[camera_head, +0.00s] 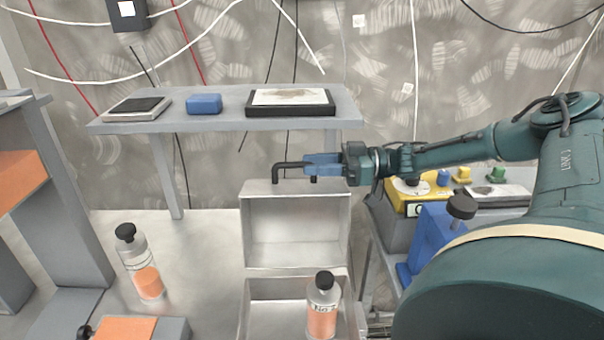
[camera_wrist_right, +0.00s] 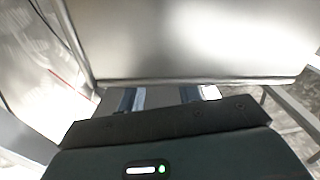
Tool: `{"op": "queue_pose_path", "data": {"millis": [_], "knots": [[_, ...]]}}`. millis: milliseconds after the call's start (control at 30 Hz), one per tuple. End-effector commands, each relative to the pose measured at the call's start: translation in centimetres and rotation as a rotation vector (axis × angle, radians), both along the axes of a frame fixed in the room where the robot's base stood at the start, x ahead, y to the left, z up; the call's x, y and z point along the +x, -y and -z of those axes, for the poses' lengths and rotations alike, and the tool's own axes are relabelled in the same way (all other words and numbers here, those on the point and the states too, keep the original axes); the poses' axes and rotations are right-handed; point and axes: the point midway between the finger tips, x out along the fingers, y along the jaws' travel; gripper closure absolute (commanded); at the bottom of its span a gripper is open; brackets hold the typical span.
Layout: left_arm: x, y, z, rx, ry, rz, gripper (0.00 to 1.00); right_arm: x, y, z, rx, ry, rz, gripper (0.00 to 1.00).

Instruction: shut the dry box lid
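The dry box (camera_head: 270,290) is a grey metal box on the pale surface in the lower middle of the head view. Its lid (camera_head: 295,230) stands open, raised upright at the back. My right gripper (camera_head: 295,172) is at the lid's top edge, reaching in from the right. In the right wrist view the fingers (camera_wrist_right: 168,96) are apart with nothing seen between them, and a grey panel (camera_wrist_right: 190,40), seemingly the lid, fills the top. I cannot tell whether they touch the lid. My left gripper is not in view.
A bottle with orange contents (camera_head: 322,308) stands at the box's front right, overlapping it in view. Another bottle (camera_head: 146,270) stands left. A grey shelf (camera_head: 220,122) is behind the lid. A yellow device (camera_head: 410,195) and blue block (camera_head: 430,235) are to the right.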

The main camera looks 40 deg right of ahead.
Motion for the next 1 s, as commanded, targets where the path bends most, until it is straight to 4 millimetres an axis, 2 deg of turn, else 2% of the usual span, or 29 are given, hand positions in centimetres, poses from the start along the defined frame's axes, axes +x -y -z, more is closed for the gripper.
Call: {"op": "queue_pose_path", "data": {"millis": [33,233,600,1000], "knots": [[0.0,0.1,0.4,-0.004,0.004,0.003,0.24,0.5,-0.8,0.5,0.0,-0.004,-0.004,0.66],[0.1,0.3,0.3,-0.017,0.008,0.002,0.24,1.7,-2.1,0.1,0.0,-0.001,-0.001,0.66],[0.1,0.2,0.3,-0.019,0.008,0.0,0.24,2.0,-2.4,0.0,0.0,0.0,0.0,0.66],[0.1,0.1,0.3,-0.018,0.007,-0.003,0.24,2.0,-2.4,0.0,0.001,0.001,0.001,0.98]]}}
